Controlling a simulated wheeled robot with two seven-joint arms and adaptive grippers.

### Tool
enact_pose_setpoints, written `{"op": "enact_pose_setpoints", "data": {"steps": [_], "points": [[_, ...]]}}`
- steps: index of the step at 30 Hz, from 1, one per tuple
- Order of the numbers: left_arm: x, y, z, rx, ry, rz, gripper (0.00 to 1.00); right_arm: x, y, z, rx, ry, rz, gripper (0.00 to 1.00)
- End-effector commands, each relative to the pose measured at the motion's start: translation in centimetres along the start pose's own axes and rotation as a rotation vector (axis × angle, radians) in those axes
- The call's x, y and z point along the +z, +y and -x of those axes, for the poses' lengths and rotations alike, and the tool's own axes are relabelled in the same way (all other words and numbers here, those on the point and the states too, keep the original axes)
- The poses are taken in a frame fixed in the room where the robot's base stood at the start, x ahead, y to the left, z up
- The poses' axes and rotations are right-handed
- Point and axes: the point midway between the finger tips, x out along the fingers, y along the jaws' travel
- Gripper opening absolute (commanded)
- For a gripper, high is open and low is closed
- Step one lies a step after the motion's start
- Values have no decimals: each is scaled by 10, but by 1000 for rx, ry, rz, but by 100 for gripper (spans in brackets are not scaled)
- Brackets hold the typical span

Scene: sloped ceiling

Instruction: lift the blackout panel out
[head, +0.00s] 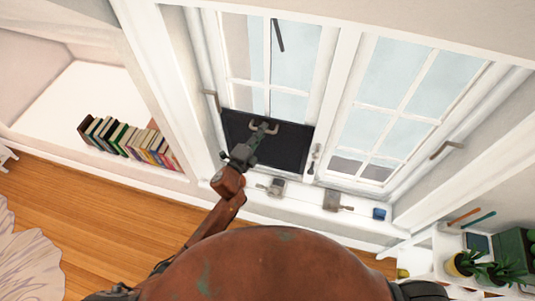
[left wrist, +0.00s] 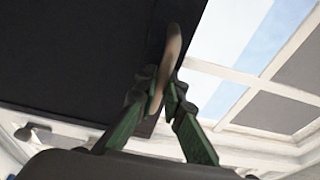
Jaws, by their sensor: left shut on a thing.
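The blackout panel (head: 290,152) is a dark, flat rectangle across the lower part of the left window. In the left wrist view the panel (left wrist: 70,60) fills the upper left. My left gripper (head: 264,127) is at the panel's upper middle in the head view. In the left wrist view its green fingers (left wrist: 166,97) are shut on a curved, pale tan handle (left wrist: 172,50) at the panel. The fingers hide part of the handle. I cannot tell whether the panel is clear of the frame. My right gripper is out of view.
The white sill below holds small grey metal fittings (head: 332,200) and a blue item (head: 379,213). The right window (head: 405,100) stands beside a white post. A row of books (head: 128,140) is in the left alcove. Potted plants (head: 466,263) stand at lower right.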

Motion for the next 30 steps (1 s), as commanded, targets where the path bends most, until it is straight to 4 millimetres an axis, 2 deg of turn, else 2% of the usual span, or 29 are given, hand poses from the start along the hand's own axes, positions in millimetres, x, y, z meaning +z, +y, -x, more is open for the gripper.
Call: {"op": "enact_pose_setpoints", "data": {"steps": [1, 4, 15, 30], "points": [[0, -7, 0, -4, 2, -1, 0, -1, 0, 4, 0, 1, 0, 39], [0, -10, 0, -4, 2, -1, 0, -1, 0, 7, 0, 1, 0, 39], [-1, -10, 1, -3, 1, -1, 0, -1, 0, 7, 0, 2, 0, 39], [-8, -16, 30, -3, 1, -1, 0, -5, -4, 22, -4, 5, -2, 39]]}}
